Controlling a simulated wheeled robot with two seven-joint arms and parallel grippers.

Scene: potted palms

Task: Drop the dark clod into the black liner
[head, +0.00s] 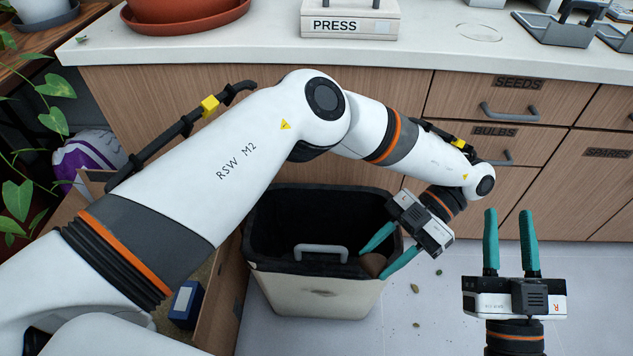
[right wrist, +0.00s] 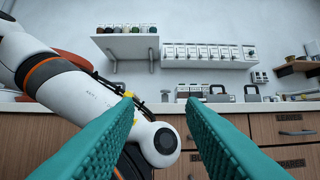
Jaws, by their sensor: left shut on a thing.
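The dark brown clod (head: 374,264) sits between the teal fingers of my left gripper (head: 372,265), which is shut on it. The fingers hide part of the clod. The black liner (head: 300,215) lines a pale bin on the floor, below the counter. The clod and the fingertips appear over the bin's right side, near its front rim; the exact height above it is hard to tell. My right gripper (head: 510,213) is open and empty, to the right of the bin. Its two spread fingers also fill the right wrist view (right wrist: 160,100).
The counter (head: 250,48) carries a press (head: 348,24) and terracotta dishes (head: 180,15). Wooden drawers (head: 500,95) stand behind. A blue box (head: 187,303) lies left of the bin. Floor at right is mostly clear, with small crumbs.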

